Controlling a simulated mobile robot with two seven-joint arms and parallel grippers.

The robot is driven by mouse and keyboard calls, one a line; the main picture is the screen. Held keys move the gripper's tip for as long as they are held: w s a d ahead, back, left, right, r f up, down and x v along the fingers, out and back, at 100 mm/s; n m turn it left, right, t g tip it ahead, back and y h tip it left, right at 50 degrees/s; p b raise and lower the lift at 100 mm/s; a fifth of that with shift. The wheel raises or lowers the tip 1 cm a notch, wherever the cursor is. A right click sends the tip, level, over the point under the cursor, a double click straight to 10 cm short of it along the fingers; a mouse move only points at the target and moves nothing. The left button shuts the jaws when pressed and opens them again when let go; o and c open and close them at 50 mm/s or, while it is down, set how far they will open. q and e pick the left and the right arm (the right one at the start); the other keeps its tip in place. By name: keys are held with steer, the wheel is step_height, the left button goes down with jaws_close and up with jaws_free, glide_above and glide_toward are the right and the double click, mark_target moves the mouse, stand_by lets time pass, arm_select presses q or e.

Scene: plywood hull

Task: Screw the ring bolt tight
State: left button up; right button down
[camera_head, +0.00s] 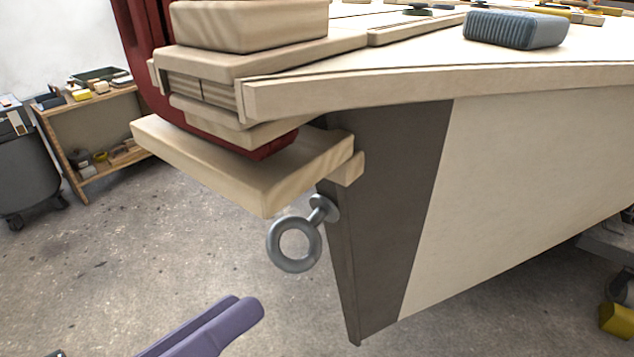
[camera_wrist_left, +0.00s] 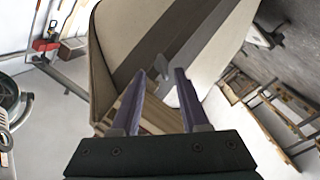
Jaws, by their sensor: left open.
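The grey metal ring bolt (camera_head: 273,246) sticks out of the dark edge strip (camera_head: 385,200) of the hull, below a wooden block (camera_head: 240,165). Its flange is at or close to the strip; I cannot tell whether a gap is left. The ring hangs at the lower left of its shank. My left gripper (camera_head: 250,308) has purple fingers and is below and left of the ring, apart from it. In the left wrist view the fingers (camera_wrist_left: 159,82) stand apart, open, pointing at the hull. A small grey shape shows near the tips there, too unclear to name. My right gripper is not in view.
A red clamp (camera_head: 220,135) and stacked wooden blocks (camera_head: 245,25) sit at the hull's corner just above the bolt. A blue-grey ribbed block (camera_head: 515,30) lies on top. A shelf (camera_head: 100,140) and grey bin (camera_head: 25,170) stand far left. The floor left of the bolt is free.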

mark_target(289, 269)
arm_select(q)
steer(key=b+x, duration=0.2)
steer(key=x, duration=0.6)
steer(key=shift+w+d+f+b, duration=0.1)
steer(key=shift+w+b, duration=0.15)
steer(key=shift+b, duration=0.15)
steer(key=shift+w+d, duration=0.4)
